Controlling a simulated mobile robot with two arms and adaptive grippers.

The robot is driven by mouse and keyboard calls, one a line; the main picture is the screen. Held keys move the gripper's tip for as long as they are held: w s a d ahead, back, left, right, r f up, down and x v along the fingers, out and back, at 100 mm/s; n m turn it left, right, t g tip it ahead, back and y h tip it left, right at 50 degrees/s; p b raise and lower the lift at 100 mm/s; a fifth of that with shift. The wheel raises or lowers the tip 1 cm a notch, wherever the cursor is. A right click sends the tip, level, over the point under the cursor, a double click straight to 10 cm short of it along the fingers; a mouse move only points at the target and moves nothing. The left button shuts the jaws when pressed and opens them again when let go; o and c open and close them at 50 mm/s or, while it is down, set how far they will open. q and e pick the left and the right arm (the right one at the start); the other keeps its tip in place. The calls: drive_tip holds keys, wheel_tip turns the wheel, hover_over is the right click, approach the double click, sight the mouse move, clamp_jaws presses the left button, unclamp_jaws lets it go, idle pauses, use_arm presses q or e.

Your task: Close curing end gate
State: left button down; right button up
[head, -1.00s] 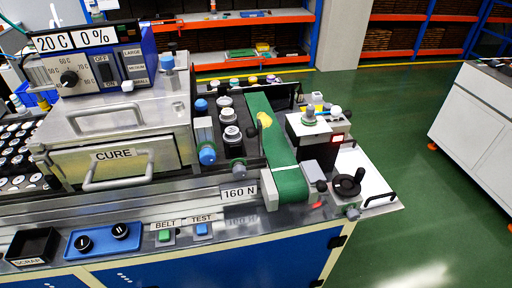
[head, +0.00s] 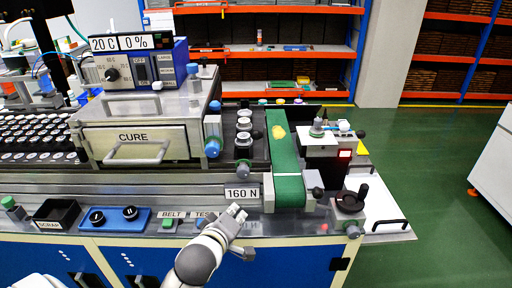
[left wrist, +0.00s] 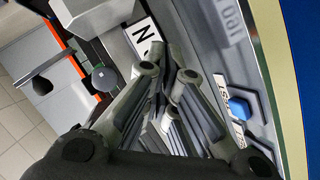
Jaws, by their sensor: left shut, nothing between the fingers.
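The metal curing box (head: 150,105) stands left of centre in the head view. Its front panel marked CURE (head: 165,136) has a bar handle (head: 138,158) and looks upright in the box front. Which part is the end gate I cannot tell for sure. A blue knob (head: 212,148) sits at the box's right end, beside the parts lane. My left gripper (head: 237,211) is shut and empty above the front ledge, below the 160 N sign (head: 242,193) and clear of the box. It also shows shut in the left wrist view (left wrist: 168,72). My right gripper is not in view.
The green belt (head: 284,150) runs right of the lane of dark and white parts (head: 244,125). A black handwheel (head: 350,201) stands at the right end. The BELT button (head: 168,223), blue switch panel (head: 115,222) and black scrap bin (head: 57,213) line the front ledge.

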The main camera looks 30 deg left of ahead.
use_arm(q)
drive_tip(key=w+a+r+n+t+y, duration=0.25)
drive_tip(key=r+n+t, duration=0.4)
drive_tip(key=r, duration=0.85)
drive_tip(key=w+a, duration=0.1)
drive_tip(key=w, duration=0.2)
drive_tip(key=w+a+n+g+p, duration=0.1)
drive_tip(key=w, duration=0.2)
drive_tip(key=w+a+g+p, duration=0.1)
drive_tip(key=w, duration=0.2)
drive_tip(key=shift+f+h, duration=0.2)
drive_tip(key=shift+h, duration=0.05)
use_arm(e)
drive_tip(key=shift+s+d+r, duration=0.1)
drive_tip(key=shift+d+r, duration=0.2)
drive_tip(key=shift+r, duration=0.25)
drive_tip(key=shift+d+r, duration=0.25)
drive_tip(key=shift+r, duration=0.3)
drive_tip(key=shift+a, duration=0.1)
use_arm(q)
drive_tip(key=shift+w, duration=0.1)
